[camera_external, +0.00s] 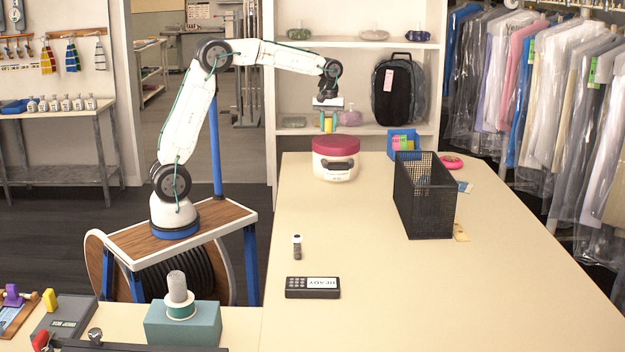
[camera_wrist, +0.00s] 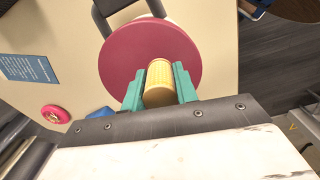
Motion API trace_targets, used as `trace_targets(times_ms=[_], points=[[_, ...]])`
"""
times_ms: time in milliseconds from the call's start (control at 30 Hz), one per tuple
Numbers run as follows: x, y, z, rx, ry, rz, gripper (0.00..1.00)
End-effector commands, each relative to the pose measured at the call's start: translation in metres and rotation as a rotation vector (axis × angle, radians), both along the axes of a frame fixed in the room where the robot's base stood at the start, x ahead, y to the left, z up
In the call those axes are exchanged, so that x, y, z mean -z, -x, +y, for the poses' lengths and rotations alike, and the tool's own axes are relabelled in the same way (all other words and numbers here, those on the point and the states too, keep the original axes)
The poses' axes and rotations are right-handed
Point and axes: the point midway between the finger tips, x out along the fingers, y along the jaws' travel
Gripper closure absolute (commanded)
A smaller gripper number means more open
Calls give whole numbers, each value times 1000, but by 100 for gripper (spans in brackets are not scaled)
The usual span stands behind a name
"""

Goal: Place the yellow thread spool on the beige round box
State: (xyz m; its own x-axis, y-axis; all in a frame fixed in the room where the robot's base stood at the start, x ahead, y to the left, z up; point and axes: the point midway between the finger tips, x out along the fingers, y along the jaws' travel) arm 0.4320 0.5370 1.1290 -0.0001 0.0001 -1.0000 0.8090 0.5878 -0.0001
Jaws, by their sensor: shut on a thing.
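The yellow thread spool (camera_external: 328,126) is upright between the teal fingers of my gripper (camera_external: 328,119). The wrist view shows the spool (camera_wrist: 159,82) between both fingertips (camera_wrist: 159,90). My gripper is shut on it. The beige round box (camera_external: 335,170) stands at the far left end of the long table, with a dark red lid (camera_external: 337,145) and a dark handle at its front. The spool is over the lid, toward its back edge in the external view. I cannot tell whether its bottom touches the lid.
A black mesh basket (camera_external: 425,205) stands right of the box, with a blue container (camera_external: 403,138) behind it. A pink ring (camera_external: 451,162) lies beside them. A remote-like device (camera_external: 313,287) and a small bottle (camera_external: 297,247) are nearer. The table's front right is clear.

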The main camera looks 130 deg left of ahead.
Motion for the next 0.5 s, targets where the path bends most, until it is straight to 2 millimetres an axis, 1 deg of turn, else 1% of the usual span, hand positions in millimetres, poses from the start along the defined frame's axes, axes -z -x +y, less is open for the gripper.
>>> trace_targets(times_ms=[33, 100, 200, 267, 367, 500], points=[[2, -7, 8, 2, 1, 1, 92], [2, -14, 17, 2, 0, 0, 92], [3, -19, 23, 1, 0, 0, 92], [4, -20, 25, 1, 0, 0, 92], [11, -20, 25, 0, 2, 1, 92], [32, -20, 24, 0, 3, 1, 92]])
